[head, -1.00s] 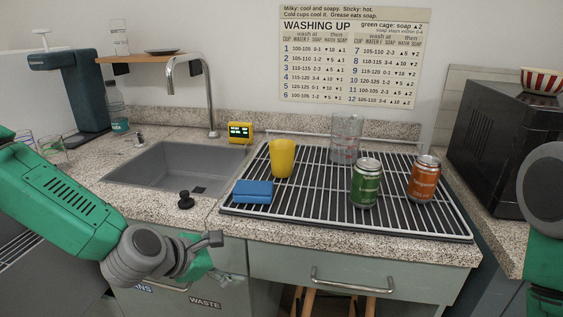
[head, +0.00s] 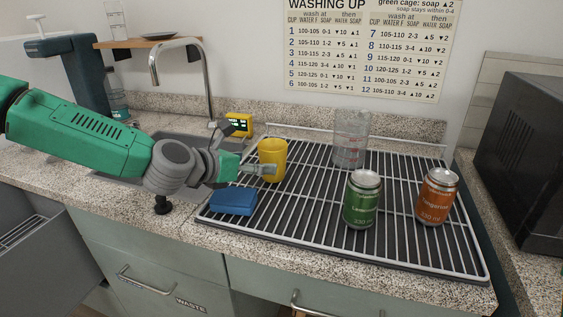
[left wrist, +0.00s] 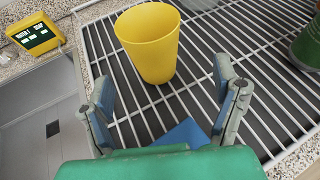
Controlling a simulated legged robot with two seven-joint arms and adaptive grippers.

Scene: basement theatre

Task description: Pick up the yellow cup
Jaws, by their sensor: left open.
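The yellow cup (head: 272,151) stands upright on the left part of the wire drying rack (head: 300,215). My left gripper (head: 250,147) is open at the cup's left side, with one finger overlapping the cup's lower part in the head view. In the left wrist view the cup (left wrist: 150,45) is just beyond the open, empty fingers (left wrist: 163,80), roughly between their lines. I cannot tell whether a finger touches it. My right gripper is out of view.
A blue sponge (head: 233,201) lies close below my left gripper. A yellow display (head: 239,124) and tap (head: 183,70) are behind, by the sink.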

